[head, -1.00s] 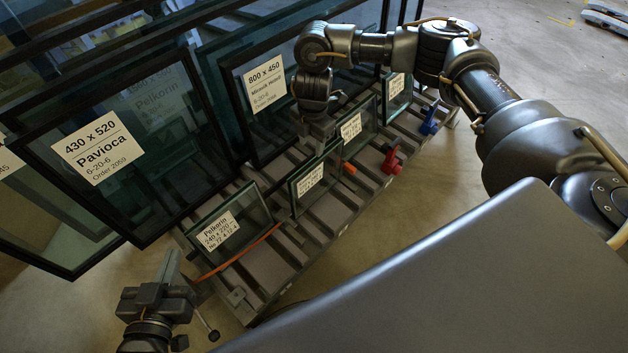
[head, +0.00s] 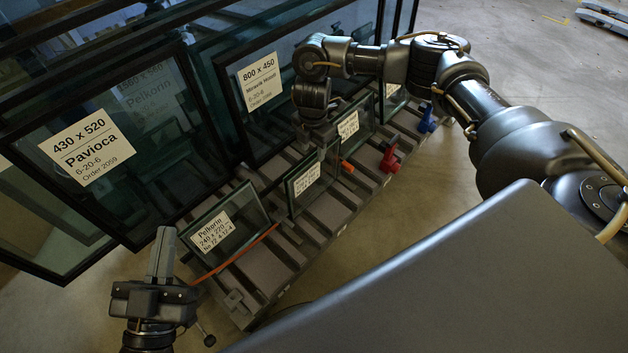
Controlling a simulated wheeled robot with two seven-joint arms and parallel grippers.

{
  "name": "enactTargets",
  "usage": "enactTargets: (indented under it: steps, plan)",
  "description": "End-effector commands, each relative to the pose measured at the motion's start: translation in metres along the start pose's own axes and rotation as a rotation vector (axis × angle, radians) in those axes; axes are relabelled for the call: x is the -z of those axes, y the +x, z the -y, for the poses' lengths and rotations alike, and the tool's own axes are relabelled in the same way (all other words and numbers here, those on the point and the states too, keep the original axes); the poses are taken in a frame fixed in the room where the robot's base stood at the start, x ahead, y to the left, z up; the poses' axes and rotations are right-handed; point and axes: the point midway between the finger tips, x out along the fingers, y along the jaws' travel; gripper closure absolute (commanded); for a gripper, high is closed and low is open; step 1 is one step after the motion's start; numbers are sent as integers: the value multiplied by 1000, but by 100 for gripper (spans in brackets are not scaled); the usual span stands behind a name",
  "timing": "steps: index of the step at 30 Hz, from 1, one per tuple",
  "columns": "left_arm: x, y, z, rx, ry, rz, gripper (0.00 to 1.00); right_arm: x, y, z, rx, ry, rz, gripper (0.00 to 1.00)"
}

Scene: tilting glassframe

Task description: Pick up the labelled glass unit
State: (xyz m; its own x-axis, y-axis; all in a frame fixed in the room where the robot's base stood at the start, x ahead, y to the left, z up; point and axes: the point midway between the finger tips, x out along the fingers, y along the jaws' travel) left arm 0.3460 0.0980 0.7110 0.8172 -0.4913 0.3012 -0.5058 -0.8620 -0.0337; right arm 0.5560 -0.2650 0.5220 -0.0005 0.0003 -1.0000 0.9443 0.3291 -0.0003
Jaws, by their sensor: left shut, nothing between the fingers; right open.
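Several small labelled glass units stand on the slatted rack (head: 265,283). The nearest unit (head: 212,231) reads "Pelkorin 240 x 220". Behind it stands a second small unit (head: 306,179), its label too small to read. Two further small units (head: 348,126) stand farther along. My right gripper (head: 320,140) is open and points down at the top edge of the second unit; I cannot tell whether its fingers straddle the glass. My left gripper (head: 165,235) is shut and empty, pointing up, left of the Pelkorin unit and apart from it.
Large framed panes lean at the left and back, one labelled "430 x 520 Pavioca" (head: 88,150), another "800 x 450" (head: 262,80). A red clamp (head: 390,158) and a blue clamp (head: 428,120) sit on the rack's right edge.

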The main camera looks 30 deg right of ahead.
Motion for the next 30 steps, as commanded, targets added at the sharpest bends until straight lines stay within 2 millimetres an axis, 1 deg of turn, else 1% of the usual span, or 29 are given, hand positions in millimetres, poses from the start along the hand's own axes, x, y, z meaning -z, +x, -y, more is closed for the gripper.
enactTargets:
  steps: [2, 5, 12, 15, 21, 27, 30]
  plan:
    - [0, 0, 1, 2, 0, -8, 100, 0, 2, 0, 0, 0, 0, 56]
    - [4, 0, 4, 12, 3, -65, 100, -1, 10, 0, 1, 2, -1, 56]
    - [30, -5, 21, 62, 21, -320, 100, -4, 39, 0, 1, 2, -1, 56]
    - [39, -9, 25, 77, 29, -404, 100, -4, 47, 0, 0, 0, -1, 56]
    - [49, -14, 29, 91, 37, -476, 100, -4, 52, -1, -2, 0, -1, 56]
    - [49, -14, 30, 91, 37, -477, 100, -4, 52, -1, -2, 0, -1, 56]
    - [49, -14, 30, 91, 37, -477, 100, -4, 52, -1, -2, 0, -1, 69]
